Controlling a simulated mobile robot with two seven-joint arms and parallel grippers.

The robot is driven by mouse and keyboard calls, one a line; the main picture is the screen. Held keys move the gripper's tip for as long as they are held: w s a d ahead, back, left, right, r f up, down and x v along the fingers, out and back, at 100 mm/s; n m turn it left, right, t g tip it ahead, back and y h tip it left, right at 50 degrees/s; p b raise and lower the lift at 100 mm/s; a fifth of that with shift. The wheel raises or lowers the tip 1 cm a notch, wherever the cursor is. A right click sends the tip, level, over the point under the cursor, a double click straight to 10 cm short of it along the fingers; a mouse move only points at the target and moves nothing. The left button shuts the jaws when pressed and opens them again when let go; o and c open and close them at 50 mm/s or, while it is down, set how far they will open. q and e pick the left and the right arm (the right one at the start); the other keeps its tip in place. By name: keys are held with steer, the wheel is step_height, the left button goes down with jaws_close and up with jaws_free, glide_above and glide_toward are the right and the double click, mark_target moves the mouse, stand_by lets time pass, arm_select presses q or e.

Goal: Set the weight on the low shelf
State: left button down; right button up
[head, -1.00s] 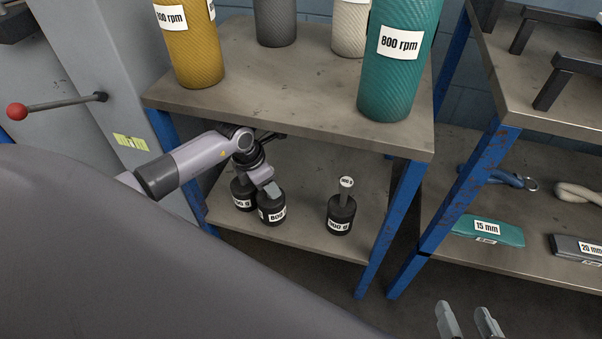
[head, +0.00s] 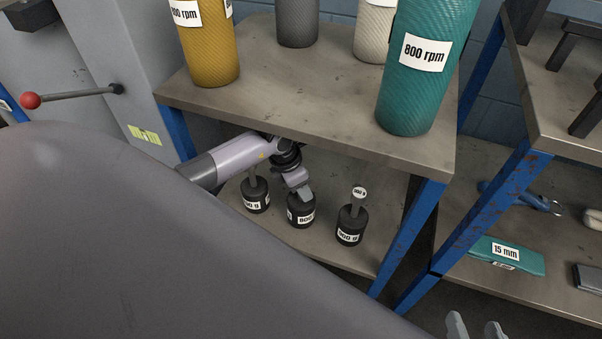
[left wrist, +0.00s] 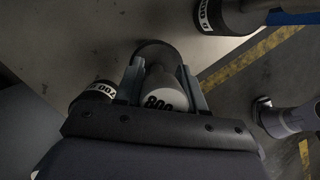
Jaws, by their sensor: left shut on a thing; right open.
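A black weight labelled 800 (head: 301,213) is between the two other weights at the low shelf (head: 325,259). My left gripper (head: 304,192) is shut on its upper part. In the left wrist view the 800 weight (left wrist: 164,92) sits between the two fingers (left wrist: 166,88). I cannot tell whether its base touches the shelf. The left weight (head: 256,197), marked 700 in the left wrist view (left wrist: 94,98), stands upright on the shelf. The right weight (head: 350,226) also stands there. My right gripper (head: 477,328) is open and empty at the bottom edge.
The upper shelf (head: 300,98) is close above my left arm and carries a yellow cylinder (head: 209,45), a teal cylinder (head: 415,85) and others. A blue post (head: 408,230) bounds the low shelf on the right. A second rack (head: 560,275) stands further right.

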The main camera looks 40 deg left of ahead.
arm_select(q)
steer(key=shift+f, duration=0.15)
arm_select(e)
steer(key=shift+w+a+r, duration=0.3)
steer(key=shift+w+a, duration=0.1)
steer(key=shift+a, duration=0.05)
arm_select(q)
steer(key=shift+f, duration=0.2)
steer(key=c, duration=0.7)
jaws_free()
steer(key=shift+o, duration=0.2)
